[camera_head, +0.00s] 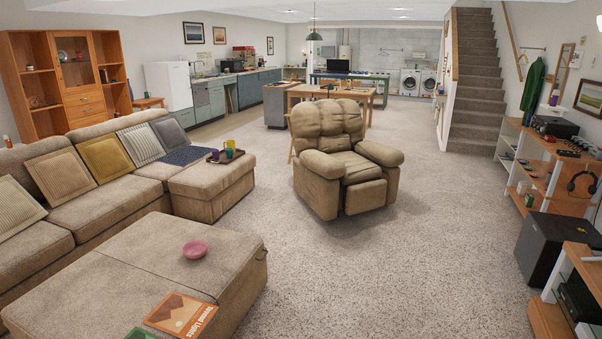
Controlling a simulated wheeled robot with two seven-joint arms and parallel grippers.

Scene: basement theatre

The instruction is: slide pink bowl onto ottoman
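A small pink bowl (195,249) sits on top of the wide tan fabric ottoman (128,262) in the lower left of the head view. It rests upright near the middle of the right part of the top, close to a seam. Neither of my grippers is in view.
An orange book (182,315) and a partly cut-off green one (141,334) lie on the ottoman's near edge. A recliner (343,165) stands mid-room. Carpet (390,270) is clear at the right.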

